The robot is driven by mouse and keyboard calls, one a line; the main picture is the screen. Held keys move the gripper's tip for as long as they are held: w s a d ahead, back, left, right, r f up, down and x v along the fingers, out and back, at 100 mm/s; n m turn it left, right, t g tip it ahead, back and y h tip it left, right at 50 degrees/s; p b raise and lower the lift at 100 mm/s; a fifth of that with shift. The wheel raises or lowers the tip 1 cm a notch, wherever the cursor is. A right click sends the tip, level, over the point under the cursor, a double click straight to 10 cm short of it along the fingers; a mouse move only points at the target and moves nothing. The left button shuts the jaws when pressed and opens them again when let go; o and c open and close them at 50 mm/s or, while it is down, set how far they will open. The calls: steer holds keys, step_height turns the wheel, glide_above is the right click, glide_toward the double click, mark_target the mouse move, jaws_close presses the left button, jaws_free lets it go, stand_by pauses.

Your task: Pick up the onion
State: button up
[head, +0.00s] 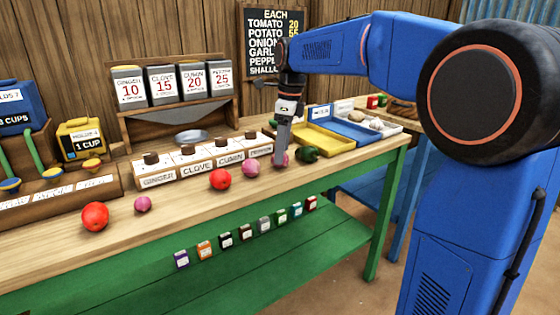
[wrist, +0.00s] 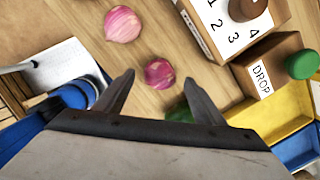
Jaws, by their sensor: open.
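Several pink-purple onion-like bulbs lie on the wooden counter; I cannot tell for sure which is the onion. One bulb (head: 285,158) is partly hidden behind my gripper (head: 280,164) in the head view. In the wrist view this smaller, darker bulb (wrist: 158,72) shows between the fingertips of my gripper (wrist: 158,78). My gripper points down, open, with nothing held. A larger, paler striped bulb (wrist: 122,24) lies beyond the fingers; in the head view it is left of my gripper (head: 251,168). Another small bulb (head: 142,204) lies farther left.
A green pepper (head: 307,154) lies close right of my gripper. Red tomatoes (head: 220,179) lie to the left. The labelled spice rack (head: 205,168) stands behind the row. Yellow (head: 322,140) and blue trays are at the right. The counter front is clear.

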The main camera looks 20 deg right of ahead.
steer(key=shift+a+f, duration=0.1)
steer(key=shift+f, duration=0.75)
steer(key=c, duration=1.2)
steer(key=shift+o, duration=0.2)
steer(key=shift+r, duration=0.1)
